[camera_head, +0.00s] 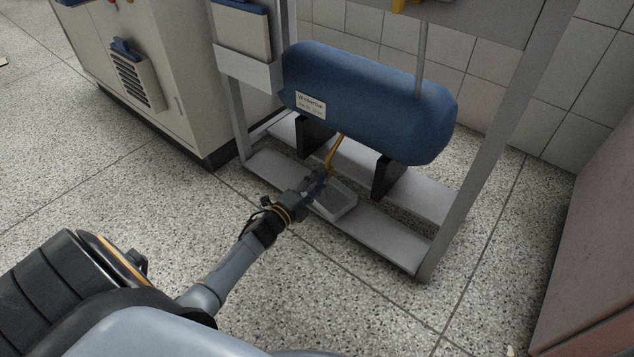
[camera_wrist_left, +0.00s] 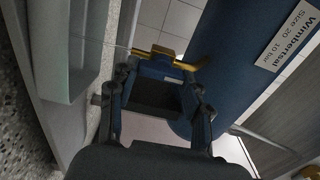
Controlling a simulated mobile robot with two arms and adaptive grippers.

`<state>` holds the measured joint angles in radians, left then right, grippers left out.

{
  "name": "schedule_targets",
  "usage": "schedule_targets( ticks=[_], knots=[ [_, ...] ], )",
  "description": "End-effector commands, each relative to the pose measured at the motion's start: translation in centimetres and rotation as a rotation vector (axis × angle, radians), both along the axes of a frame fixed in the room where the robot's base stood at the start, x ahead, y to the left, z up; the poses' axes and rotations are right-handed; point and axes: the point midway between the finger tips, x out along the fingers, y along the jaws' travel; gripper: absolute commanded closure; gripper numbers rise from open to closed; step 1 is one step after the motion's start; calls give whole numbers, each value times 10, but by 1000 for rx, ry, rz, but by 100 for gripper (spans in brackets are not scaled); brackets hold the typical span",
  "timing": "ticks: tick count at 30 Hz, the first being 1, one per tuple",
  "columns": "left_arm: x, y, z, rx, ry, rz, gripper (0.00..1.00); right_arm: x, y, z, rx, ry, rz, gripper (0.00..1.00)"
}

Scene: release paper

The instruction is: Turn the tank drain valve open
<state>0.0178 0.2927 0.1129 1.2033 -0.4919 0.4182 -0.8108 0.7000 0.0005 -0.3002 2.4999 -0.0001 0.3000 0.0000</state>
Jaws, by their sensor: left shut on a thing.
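The blue tank (camera_head: 370,95) lies on its side in a metal frame. A yellow drain pipe (camera_head: 336,151) comes down from its underside. In the left wrist view the brass-yellow drain valve (camera_wrist_left: 172,58) sits beside the tank (camera_wrist_left: 232,50), with a blue handle (camera_wrist_left: 160,68) on it. My left gripper (camera_head: 320,184) is at the valve below the tank. In the left wrist view its fingers (camera_wrist_left: 162,82) are closed around the blue handle, hiding part of it. My right gripper is not in view.
A shallow grey tray (camera_head: 345,207) stands below the valve on the frame's lower shelf (camera_head: 385,245). A dark tank support (camera_head: 384,178) is close on the right. A grey cabinet (camera_head: 185,105) stands at left. The speckled floor (camera_head: 290,305) in front is clear.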

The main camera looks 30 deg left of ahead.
Motion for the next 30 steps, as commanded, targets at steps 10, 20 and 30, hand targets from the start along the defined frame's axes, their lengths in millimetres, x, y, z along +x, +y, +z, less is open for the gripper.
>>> schedule_targets(
  ticks=[10, 20, 30],
  knots=[
    [0, -1, -1, 29, 0, -2, 83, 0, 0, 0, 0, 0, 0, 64],
    [0, -1, -1, 28, 0, -1, 29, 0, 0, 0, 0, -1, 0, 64],
    [-2, 0, -1, 26, -1, 0, 28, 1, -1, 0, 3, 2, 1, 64]
  ],
)
